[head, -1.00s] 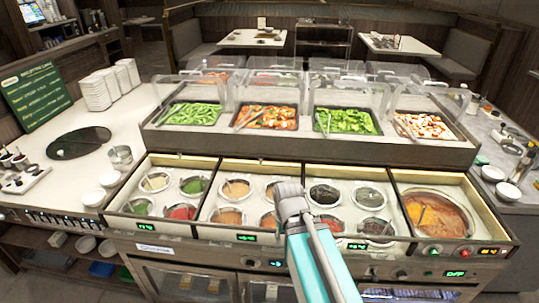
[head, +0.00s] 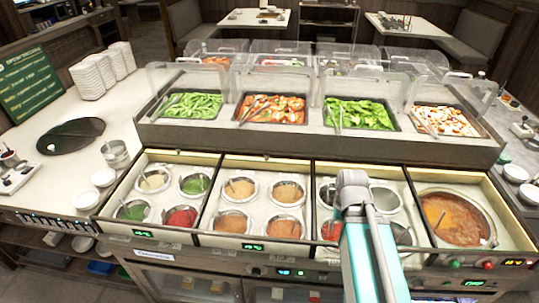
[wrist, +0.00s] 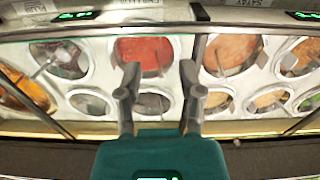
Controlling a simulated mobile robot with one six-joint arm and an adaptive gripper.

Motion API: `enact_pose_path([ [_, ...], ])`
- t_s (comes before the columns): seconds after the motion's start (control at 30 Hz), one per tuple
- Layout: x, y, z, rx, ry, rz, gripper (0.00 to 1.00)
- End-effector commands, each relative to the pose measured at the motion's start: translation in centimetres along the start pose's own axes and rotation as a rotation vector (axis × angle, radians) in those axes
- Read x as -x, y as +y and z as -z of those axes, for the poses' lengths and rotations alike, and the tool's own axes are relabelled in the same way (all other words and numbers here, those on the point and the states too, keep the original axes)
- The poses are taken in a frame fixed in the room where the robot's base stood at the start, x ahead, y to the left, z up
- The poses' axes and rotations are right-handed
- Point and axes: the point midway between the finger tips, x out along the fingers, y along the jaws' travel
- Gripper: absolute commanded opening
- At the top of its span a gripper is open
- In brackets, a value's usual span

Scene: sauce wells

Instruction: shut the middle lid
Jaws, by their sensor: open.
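The sauce counter has several bays side by side, all uncovered in the head view. The second bay (head: 262,170) holds tan sauces in round wells. The third bay (head: 328,186) is partly hidden behind my arm. I cannot pick out the middle lid with certainty; a thin dark strip (head: 265,157) runs along the bays' back edge. My gripper (wrist: 159,78) is open and empty above the wells in the wrist view. A round well of red sauce (wrist: 145,52) shows beyond and between its fingers. In the head view my arm's end hides the fingertips.
The left bay (head: 163,166) and the right bay with a large brown-orange sauce well (head: 455,217) are also open. Food trays under clear guards stand behind, including greens (head: 358,114). A front panel with lit displays (head: 253,246) borders the bays. White plates (head: 92,75) stand at the left.

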Motion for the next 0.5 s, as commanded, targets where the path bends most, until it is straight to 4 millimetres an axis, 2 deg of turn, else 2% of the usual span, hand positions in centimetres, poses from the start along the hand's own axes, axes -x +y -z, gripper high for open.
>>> enact_pose_path([
  [0.33, 0.0, -0.1, 0.2, 0.003, 0.001, 0.001, 0.49],
  [0.5, 0.2, -0.7, 2.2, 0.035, 0.016, 0.009, 0.49],
])
